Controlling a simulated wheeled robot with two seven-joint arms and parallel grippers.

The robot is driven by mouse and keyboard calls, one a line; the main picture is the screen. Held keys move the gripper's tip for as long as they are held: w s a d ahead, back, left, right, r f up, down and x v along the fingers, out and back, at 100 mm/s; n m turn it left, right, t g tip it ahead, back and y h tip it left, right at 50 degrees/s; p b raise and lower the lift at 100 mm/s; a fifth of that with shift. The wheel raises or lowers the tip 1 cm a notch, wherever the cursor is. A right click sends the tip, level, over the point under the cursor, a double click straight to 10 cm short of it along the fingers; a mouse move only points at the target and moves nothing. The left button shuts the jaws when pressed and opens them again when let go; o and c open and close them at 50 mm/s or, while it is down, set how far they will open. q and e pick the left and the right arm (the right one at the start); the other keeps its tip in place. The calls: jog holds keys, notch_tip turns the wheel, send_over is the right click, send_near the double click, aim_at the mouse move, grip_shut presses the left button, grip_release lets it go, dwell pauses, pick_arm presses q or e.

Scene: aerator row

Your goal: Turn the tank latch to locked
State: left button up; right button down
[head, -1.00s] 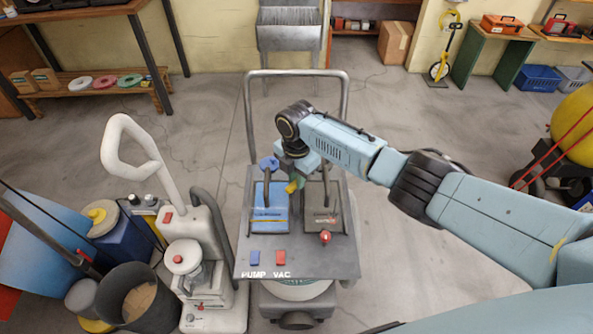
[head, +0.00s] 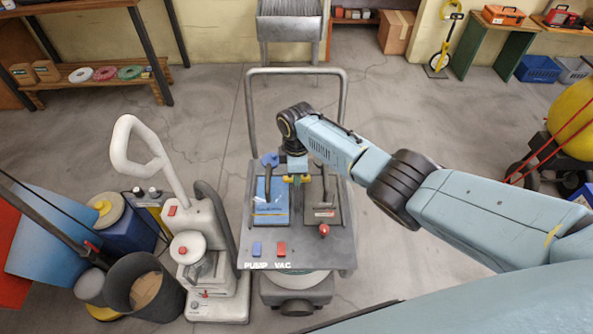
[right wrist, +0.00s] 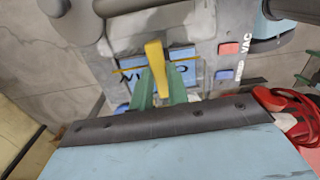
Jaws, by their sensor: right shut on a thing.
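The tank latch shows as a yellow lever (right wrist: 154,57) between the two green fingers of my right gripper (right wrist: 158,88) in the right wrist view. In the head view yellow ends of the latch (head: 307,178) stick out on both sides of my right gripper (head: 295,190), roughly crosswise in the picture. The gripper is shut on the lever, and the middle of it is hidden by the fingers. A cart (head: 344,264) stands below, with a blue unit (head: 270,198) left of the gripper and a dark unit (head: 324,213) right of it. My left gripper is not in view.
A blue switch (head: 257,248) and a red switch (head: 281,248) sit at the cart's front, above the labels PUMP and VAC. A red knob (head: 324,230) is on the right. A white floor machine (head: 222,309) stands close on the left.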

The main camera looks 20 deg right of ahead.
jog(key=shift+m, duration=0.3)
dwell(0.4)
jog(key=c, duration=1.4)
grip_release()
jog(key=shift+o, duration=0.2)
notch_tip(320, 180, up, 14)
jog(key=p, duration=0.2)
jog(key=shift+f+p, duration=0.25)
jog(key=shift+p, duration=0.05)
